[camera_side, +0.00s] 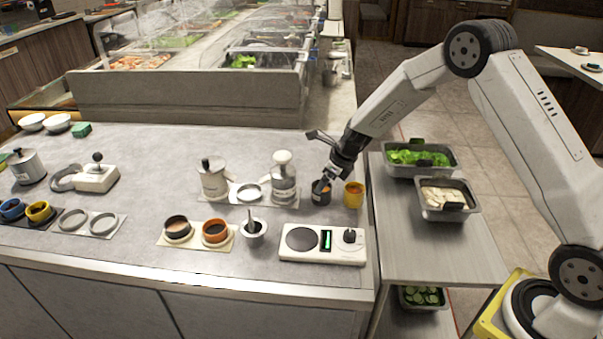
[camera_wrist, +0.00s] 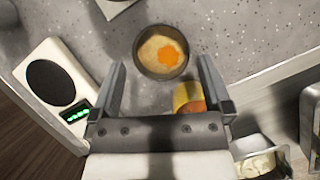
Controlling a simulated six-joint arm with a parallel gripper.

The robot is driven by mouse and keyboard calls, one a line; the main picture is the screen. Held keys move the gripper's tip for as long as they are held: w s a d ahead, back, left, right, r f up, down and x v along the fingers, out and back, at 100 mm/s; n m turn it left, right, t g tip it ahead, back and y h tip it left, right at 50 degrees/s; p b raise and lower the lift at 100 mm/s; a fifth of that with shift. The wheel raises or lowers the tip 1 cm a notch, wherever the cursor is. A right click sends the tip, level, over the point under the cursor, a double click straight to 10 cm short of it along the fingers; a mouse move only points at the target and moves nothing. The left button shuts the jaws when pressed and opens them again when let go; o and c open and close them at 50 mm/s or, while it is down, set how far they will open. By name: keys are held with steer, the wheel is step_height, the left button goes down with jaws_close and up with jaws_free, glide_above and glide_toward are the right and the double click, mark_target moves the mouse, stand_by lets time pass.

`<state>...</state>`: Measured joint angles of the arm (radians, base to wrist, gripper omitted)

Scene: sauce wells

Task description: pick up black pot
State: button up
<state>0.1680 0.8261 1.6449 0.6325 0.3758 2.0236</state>
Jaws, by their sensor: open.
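The black pot (camera_side: 320,198) stands on the grey counter, just left of a yellow pot (camera_side: 354,197). My gripper (camera_side: 326,183) is open and comes down from the upper right, close over the black pot and partly covering it. In the wrist view the black pot (camera_wrist: 143,66) is a round dark-rimmed cup with pale contents and an orange patch. It lies just ahead of and between my open fingers (camera_wrist: 160,64). I cannot tell whether a finger touches it. The yellow pot (camera_wrist: 184,93) shows between the fingers, near the right one.
A white scale (camera_side: 322,256) with a lit display lies in front. A white dispenser bottle (camera_side: 284,180) and a metal cup (camera_side: 253,238) stand to the left. The counter's right edge is close by; food trays (camera_side: 450,207) stand on a side table beyond it.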

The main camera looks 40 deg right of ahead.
steer(key=shift+x, duration=2.65)
steer(key=shift+r, duration=0.1)
steer(key=c, duration=1.1)
steer(key=shift+r, duration=0.15)
steer(key=shift+r, duration=0.55)
steer(key=s+r, duration=0.7)
steer(key=s, duration=0.2)
steer(key=s+a+r, duration=0.1)
steer(key=s+r, duration=0.3)
steer(key=s, duration=0.1)
steer(key=shift+r, duration=0.3)
